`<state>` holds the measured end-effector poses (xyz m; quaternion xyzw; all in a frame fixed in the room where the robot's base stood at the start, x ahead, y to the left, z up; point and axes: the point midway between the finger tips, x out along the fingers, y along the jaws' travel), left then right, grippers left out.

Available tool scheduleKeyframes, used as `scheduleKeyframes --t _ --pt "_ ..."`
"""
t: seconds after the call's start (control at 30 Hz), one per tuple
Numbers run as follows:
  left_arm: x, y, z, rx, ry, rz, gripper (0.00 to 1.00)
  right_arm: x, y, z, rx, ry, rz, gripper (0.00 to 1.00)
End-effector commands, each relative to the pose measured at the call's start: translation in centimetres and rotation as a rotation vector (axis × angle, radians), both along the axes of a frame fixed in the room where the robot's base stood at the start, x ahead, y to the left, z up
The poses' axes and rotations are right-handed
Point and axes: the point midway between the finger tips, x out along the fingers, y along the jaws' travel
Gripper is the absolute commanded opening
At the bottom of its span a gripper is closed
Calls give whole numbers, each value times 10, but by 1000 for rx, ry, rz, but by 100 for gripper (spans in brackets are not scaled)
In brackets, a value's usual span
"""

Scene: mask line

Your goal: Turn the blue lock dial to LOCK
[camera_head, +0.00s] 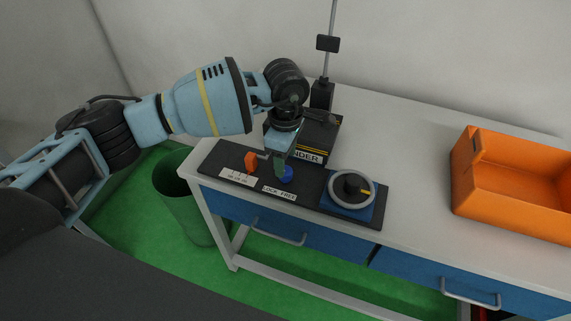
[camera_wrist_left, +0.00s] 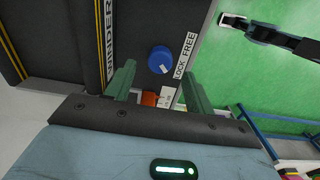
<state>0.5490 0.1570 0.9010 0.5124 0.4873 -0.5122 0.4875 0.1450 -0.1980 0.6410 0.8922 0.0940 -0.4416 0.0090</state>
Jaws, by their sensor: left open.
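The blue lock dial (camera_head: 286,174) sits on a black panel behind a "LOCK FREE" label (camera_head: 279,193). In the left wrist view the round blue dial (camera_wrist_left: 160,60) has a small white mark on its lower right side, facing the label (camera_wrist_left: 185,56). My left gripper (camera_head: 281,166) points down at the dial in the head view and partly covers it. In the left wrist view my left gripper (camera_wrist_left: 158,80) is open, with the dial showing beyond and between its two green fingers. I cannot tell whether a finger touches it. My right gripper is in neither view.
An orange crate (camera_head: 480,194) is at the right; the white tabletop between is clear.

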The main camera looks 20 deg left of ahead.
Motion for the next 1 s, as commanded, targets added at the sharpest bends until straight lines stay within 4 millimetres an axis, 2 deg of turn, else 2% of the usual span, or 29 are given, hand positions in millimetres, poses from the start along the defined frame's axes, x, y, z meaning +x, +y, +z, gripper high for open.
scheduleKeyframes --t 0.13,0.37,0.87,0.97,1.0 --pt "1 0 23 0 -3 0 54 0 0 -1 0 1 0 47" --pt "0 0 38 1 -1 1 54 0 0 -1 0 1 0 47" --pt "-1 -1 37 -6 3 0 54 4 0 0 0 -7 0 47" --pt "-11 -15 28 -63 32 -2 54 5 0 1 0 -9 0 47" --pt "-18 -26 21 -107 55 -1 54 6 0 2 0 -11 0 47"
